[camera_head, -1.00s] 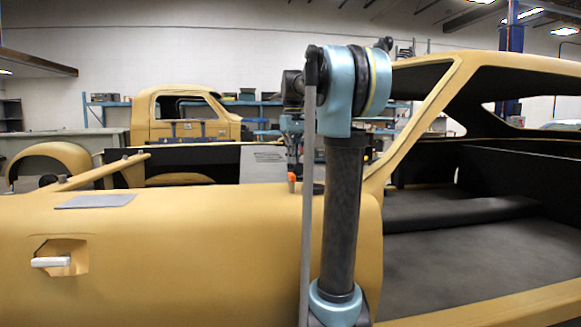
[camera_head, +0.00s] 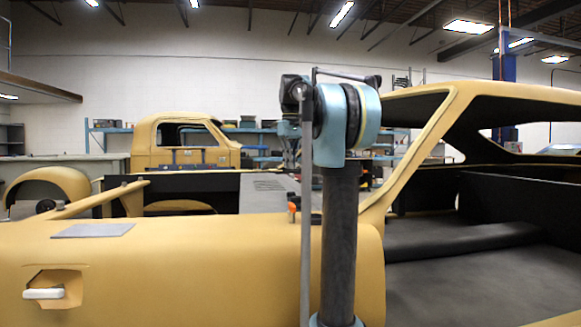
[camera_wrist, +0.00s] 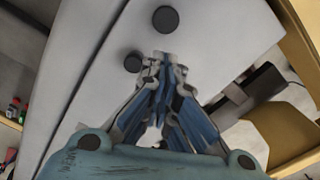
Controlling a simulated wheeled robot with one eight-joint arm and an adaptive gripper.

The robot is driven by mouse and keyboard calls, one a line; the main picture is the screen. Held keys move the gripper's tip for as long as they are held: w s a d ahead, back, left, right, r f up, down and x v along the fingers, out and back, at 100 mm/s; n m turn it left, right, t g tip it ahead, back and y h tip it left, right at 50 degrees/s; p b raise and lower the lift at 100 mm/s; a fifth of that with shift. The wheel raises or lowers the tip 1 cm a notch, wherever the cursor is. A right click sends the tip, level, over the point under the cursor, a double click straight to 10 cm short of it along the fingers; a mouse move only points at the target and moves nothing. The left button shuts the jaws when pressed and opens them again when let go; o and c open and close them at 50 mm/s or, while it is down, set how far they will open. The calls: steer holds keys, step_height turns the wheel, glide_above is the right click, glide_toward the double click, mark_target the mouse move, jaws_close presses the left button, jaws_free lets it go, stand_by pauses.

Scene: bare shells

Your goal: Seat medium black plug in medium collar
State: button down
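In the wrist view my gripper (camera_wrist: 165,58) has its fingertips drawn together, with nothing clearly visible between them. A larger round black piece (camera_wrist: 165,19) sits on a pale grey surface just beyond the fingertips. A smaller round black piece (camera_wrist: 133,62) lies to the left of the fingertips, apart from the larger one. I cannot tell which of these is the medium plug or whether either is a collar. In the head view my arm hides most of the gripper area, and no plug or collar can be made out.
A yellow car body (camera_head: 190,275) fills the front of the head view, with a flat grey plate (camera_head: 92,230) on it and a white door handle (camera_head: 44,293). A small orange item (camera_head: 292,207) shows beside my arm. A yellow truck cab (camera_head: 185,145) stands behind.

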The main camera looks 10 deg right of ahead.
steer(key=w+a+r+n+t+y, duration=0.1)
steer(key=w+a+r+n+y, duration=0.3)
steer(key=a+n, duration=0.5)
steer(key=shift+a, duration=0.4)
steer(key=c, duration=2.3)
jaws_free()
